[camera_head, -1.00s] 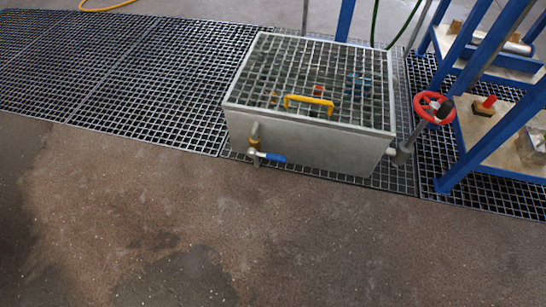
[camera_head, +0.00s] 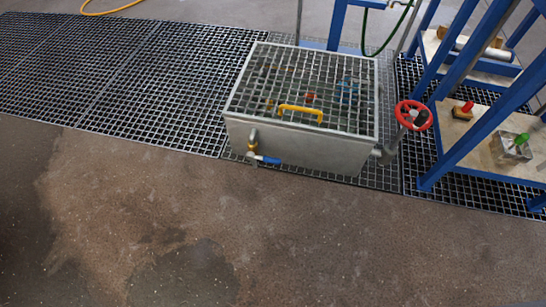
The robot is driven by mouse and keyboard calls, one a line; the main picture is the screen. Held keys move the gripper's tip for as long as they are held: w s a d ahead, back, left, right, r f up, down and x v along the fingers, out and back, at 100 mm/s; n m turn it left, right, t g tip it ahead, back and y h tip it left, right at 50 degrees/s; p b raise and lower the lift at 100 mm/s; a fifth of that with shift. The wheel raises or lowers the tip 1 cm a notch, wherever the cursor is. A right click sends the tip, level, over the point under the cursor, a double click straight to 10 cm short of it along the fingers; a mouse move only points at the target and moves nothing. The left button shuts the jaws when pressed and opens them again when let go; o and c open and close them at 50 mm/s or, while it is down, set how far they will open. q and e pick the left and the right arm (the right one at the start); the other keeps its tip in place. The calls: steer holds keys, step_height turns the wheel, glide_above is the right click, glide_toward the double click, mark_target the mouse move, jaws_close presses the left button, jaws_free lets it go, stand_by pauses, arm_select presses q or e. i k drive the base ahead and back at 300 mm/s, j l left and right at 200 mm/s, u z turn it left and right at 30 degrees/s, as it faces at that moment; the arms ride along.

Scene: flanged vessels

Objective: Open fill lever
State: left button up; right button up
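A grey metal tank (camera_head: 300,150) with a grating lid (camera_head: 310,82) stands on the floor grating. A small valve with a blue lever (camera_head: 268,160) sits low on its front face, near the left corner. The blue lever points to the right, roughly level. A red handwheel (camera_head: 413,115) stands on a pipe at the tank's right side. I cannot tell which of these is the fill lever. Neither of my grippers is in view.
A blue frame stand (camera_head: 465,145) with shelves is at the right, carrying a block with a red top (camera_head: 463,110) and one with a green top (camera_head: 517,145). A green hose (camera_head: 385,42) hangs behind the tank. A yellow hose (camera_head: 108,10) lies far left. The concrete floor (camera_head: 250,240) in front is clear.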

mark_target(266, 159)
steer(key=i+l+u, duration=0.1)
steer(key=i+l, duration=0.95)
steer(key=u, duration=1.65)
